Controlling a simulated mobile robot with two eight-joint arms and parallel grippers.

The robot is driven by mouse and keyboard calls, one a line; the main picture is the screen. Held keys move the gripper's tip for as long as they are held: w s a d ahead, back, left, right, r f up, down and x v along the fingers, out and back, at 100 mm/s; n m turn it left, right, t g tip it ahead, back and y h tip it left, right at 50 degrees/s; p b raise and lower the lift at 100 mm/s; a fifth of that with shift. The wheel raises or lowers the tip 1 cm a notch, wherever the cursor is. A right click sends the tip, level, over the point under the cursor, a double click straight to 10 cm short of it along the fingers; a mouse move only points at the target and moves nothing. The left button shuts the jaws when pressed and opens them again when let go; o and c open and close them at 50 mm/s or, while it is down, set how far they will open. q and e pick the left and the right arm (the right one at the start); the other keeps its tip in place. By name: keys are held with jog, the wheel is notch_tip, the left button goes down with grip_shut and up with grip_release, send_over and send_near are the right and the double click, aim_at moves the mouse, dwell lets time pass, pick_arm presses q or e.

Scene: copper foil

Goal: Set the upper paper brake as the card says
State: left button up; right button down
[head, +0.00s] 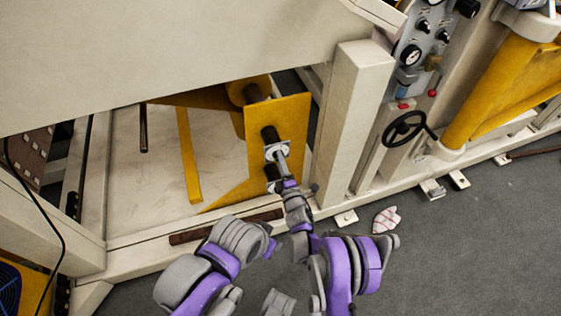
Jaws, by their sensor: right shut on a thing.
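A yellow plate (296,112) stands inside the machine frame. On it, one above the other, are two dark round fittings with pale square mounts, the upper fitting (269,134) and the lower fitting (271,173). The upper one appears to be the upper paper brake. My right gripper (283,166) reaches up to the upper mount and is shut on a small part there, probably the brake's handle; the fingers hide most of it. My left arm bends in at the lower left, but I cannot make out its gripper. I see no readable card.
A cream post (358,115) stands close to the right of the plate. Beyond it are a gauge panel (420,42) and a black handwheel (404,129). A cream panel (170,50) overhangs from above.

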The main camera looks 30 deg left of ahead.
jog(key=shift+n, duration=0.3)
jog(key=shift+c, duration=1.8)
grip_release()
jog(key=v, duration=1.1)
jog(key=shift+w, duration=0.1)
